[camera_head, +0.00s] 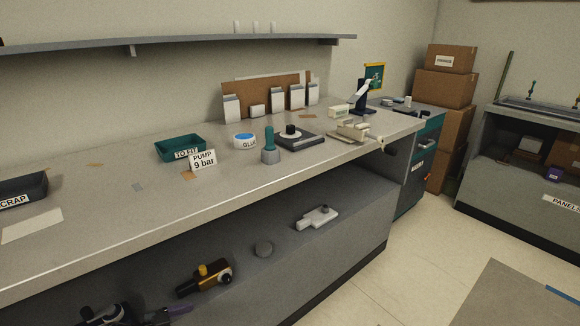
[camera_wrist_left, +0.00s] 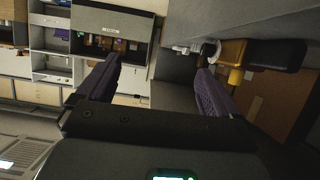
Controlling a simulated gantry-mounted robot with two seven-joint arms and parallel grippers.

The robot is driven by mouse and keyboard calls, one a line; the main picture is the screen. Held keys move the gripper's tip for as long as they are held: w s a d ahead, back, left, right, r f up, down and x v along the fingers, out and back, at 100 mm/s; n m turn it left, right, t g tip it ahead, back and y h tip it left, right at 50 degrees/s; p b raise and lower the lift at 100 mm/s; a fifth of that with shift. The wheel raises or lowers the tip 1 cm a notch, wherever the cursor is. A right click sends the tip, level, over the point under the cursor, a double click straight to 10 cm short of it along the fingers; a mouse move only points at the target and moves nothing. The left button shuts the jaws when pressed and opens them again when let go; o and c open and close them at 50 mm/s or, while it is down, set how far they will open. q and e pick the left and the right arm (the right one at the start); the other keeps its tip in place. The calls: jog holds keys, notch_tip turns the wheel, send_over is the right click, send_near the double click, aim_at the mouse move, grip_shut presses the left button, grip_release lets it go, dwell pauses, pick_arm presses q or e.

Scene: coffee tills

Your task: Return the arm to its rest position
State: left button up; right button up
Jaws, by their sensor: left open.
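My left gripper (camera_wrist_left: 156,72) is open in the left wrist view, with its two purple fingers apart and nothing between them. A brown and black pump-like part with an orange knob (camera_head: 205,277) lies on the lower shelf, right of that finger. It also shows in the left wrist view (camera_wrist_left: 270,55), beyond the right finger. I cannot tell the exact gap. My right gripper is not in view.
The bench top (camera_head: 110,205) overhangs the lower shelf (camera_head: 345,222). A teal tray (camera_head: 180,148) and a black scrap tray (camera_head: 22,188) stand on the bench. Floor is open at right.

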pick_arm(q)
jog(key=s+d+f+n+g+h+p, duration=0.1)
jog(key=s+d+f+p, duration=0.15)
jog(key=s+d, duration=0.2)
jog(key=s+d+f+g+p, duration=0.1)
jog(key=s+d+f+p, duration=0.15)
jog(key=s, duration=0.25)
jog(key=s+d+r+n+t+y+p, duration=0.1)
jog(key=s+d+r+n+t+p, duration=0.15)
jog(key=s+d+r+p, duration=0.75)
jog(key=s+a+r+n+g+y+p, duration=0.5)
jog(key=s+a+r+y, duration=0.55)
jog(key=s+a, duration=0.25)
notch_tip(320, 180, up, 38)
jog(key=p, duration=3.8)
jog(key=shift+s+d+r, duration=0.15)
jog(key=shift+s+d, duration=0.05)
jog(key=shift+s, duration=0.15)
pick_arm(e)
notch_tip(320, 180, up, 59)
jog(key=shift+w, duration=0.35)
